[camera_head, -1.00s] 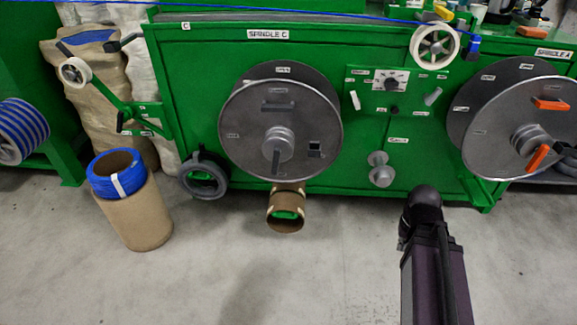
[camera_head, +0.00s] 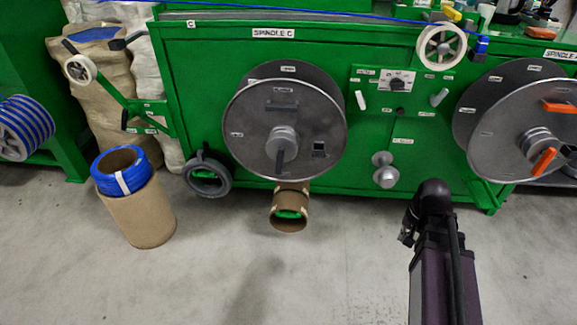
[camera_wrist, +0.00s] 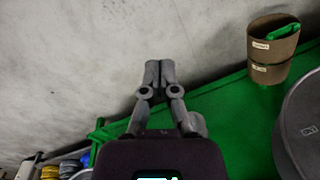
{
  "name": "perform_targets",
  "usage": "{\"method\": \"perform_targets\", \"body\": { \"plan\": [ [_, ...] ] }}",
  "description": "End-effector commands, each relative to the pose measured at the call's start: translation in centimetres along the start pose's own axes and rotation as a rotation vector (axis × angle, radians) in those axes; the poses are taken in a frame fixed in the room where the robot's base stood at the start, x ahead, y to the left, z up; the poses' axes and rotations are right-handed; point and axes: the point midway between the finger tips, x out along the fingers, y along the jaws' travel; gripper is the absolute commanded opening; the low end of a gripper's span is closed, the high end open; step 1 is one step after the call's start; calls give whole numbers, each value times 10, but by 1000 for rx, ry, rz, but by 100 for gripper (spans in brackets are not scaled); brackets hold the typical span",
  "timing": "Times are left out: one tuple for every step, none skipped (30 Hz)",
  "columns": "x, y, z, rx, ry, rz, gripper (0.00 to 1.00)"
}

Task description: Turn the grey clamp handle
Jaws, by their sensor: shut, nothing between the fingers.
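The grey clamp handle (camera_head: 280,159) is a short dark bar on the grey hub (camera_head: 284,139) of the large reel under the SPINDLE C label. It points down, tilted slightly. The reel disc (camera_head: 240,125) faces me on the green machine. In the wrist view my gripper (camera_wrist: 160,68) is shut and empty, with its two grey fingers together over bare floor. The reel disc's edge (camera_wrist: 306,125) shows at the right of that view, apart from the fingers. The handle is not visible there. In the head view my gripper is hard to make out by my dark arm.
A brown cardboard tube (camera_head: 290,213) sits below the reel and shows in the wrist view (camera_wrist: 272,48). A grey ring (camera_head: 207,178) leans on the machine. A cardboard drum (camera_head: 145,215) with blue coil stands left. Another reel with orange handles (camera_head: 545,153) is right. The front floor is clear.

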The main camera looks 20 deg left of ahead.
Motion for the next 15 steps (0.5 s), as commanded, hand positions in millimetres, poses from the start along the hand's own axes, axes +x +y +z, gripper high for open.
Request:
{"method": "perform_targets", "body": {
  "plan": [
    [-2, -16, -13, 45, -9, -33, 0],
    [-2, -24, -18, 78, -17, -53, 0],
    [-3, -37, -24, 123, -29, -83, 0],
    [-3, -46, -29, 160, -39, -106, 0],
    [-4, -56, -34, 198, -52, -129, 0],
    [-6, -71, -40, 248, -71, -160, 0],
    [-7, -81, -44, 286, -86, -183, 0],
    [-8, -92, -49, 326, -104, -205, 0],
    [-10, -106, -55, 378, -128, -233, 0],
    [-11, -117, -59, 416, -149, -254, 0],
    [-13, -128, -63, 455, -170, -273, 0],
    [-15, -142, -68, 506, -200, -298, 0],
    [-17, -153, -72, 544, -224, -315, 0],
    [-19, -163, -76, 583, -249, -331, 0],
    [-22, -178, -80, 633, -284, -352, 0]
  ]
}}
